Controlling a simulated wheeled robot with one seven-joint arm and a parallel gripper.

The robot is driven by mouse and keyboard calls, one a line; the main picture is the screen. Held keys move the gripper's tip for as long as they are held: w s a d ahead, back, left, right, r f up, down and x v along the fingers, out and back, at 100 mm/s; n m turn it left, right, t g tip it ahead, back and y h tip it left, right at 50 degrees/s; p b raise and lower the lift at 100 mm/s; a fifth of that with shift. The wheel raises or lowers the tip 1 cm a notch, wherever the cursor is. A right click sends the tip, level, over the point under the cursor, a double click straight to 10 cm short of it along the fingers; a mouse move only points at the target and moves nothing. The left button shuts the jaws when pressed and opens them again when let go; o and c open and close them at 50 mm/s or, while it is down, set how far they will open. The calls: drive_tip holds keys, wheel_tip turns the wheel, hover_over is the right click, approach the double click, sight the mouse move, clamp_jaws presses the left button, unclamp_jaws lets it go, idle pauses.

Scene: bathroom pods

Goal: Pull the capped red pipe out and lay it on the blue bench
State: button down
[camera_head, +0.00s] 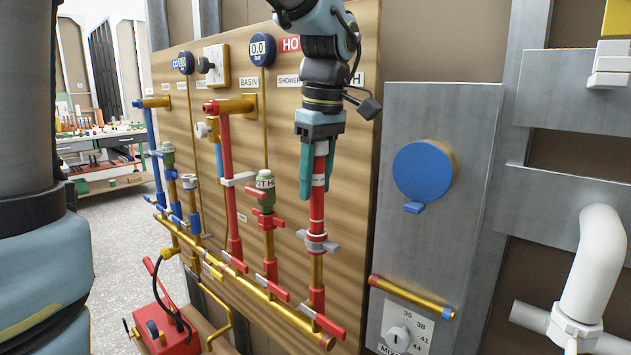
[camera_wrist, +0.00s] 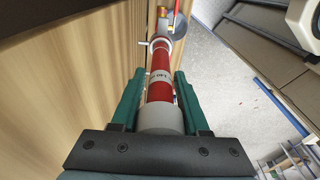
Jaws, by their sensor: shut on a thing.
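The capped red pipe (camera_head: 317,205) stands upright near the right edge of the wooden panel. A white band circles it, and its lower end meets a grey collar (camera_head: 317,241). I cannot tell whether it is still seated there. My gripper (camera_head: 319,172) points down with its green fingers shut on either side of the pipe's top. In the wrist view, the fingers (camera_wrist: 157,100) flank the pipe's grey cap (camera_wrist: 160,118), and the red pipe runs away toward the collar. I cannot make out a blue bench in either view.
Another red pipe (camera_head: 228,185) and a shorter red-and-green valve (camera_head: 265,205) stand to the left. A brass manifold (camera_head: 250,288) runs below. A red pump box (camera_head: 167,330) sits low left. A grey workbench (camera_head: 95,142) with many small items stands far left.

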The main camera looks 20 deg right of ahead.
drive_tip(key=shift+r+p, duration=0.85)
drive_tip(key=shift+r, duration=0.3)
